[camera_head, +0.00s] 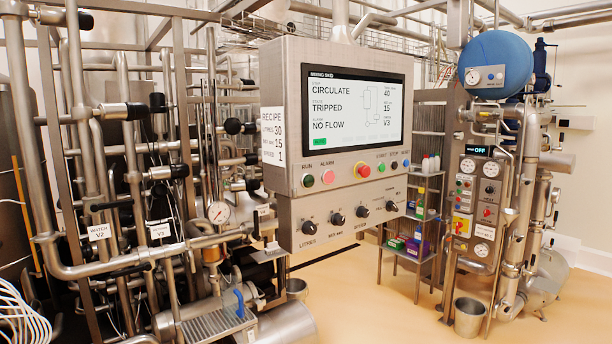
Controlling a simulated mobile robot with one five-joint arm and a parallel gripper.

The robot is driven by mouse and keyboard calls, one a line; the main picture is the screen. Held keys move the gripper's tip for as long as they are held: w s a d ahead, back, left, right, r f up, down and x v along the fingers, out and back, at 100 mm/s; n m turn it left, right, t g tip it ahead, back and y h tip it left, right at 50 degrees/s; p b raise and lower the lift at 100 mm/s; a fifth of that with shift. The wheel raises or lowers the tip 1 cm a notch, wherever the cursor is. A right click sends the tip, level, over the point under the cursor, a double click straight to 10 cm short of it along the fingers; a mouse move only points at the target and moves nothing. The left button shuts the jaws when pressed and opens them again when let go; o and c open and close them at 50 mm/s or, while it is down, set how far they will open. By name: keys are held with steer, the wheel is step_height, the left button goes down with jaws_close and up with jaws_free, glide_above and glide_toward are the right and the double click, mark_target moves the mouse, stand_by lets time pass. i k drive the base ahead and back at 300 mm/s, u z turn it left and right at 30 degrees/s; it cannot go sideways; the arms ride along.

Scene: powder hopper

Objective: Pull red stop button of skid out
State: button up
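The control panel (290,130) headed MIXING SKID hangs in the middle of the view. On its lower strip is a large red mushroom button (362,170) with a yellow ring. Whether it is pressed in or out I cannot tell. To its right are a small green button (381,167) under START, a small red button (394,165) under STOP and a blue button (405,163) under RESET. The screen (345,105) reads CIRCULATE, TRIPPED and NO FLOW. My gripper is not in view.
Several black knobs (337,219) sit on the panel's lower face. Pipes and valves (100,200) crowd the left. A second panel (475,200) with gauges and a red button stands right, beside a small shelf (415,215). The beige floor (365,310) in front is clear.

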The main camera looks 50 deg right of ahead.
mark_target(365, 171)
steer(key=u, duration=0.55)
steer(key=i, duration=0.85)
steer(key=z, duration=3)
steer(key=i, duration=0.1)
steer(key=u, duration=1.3)
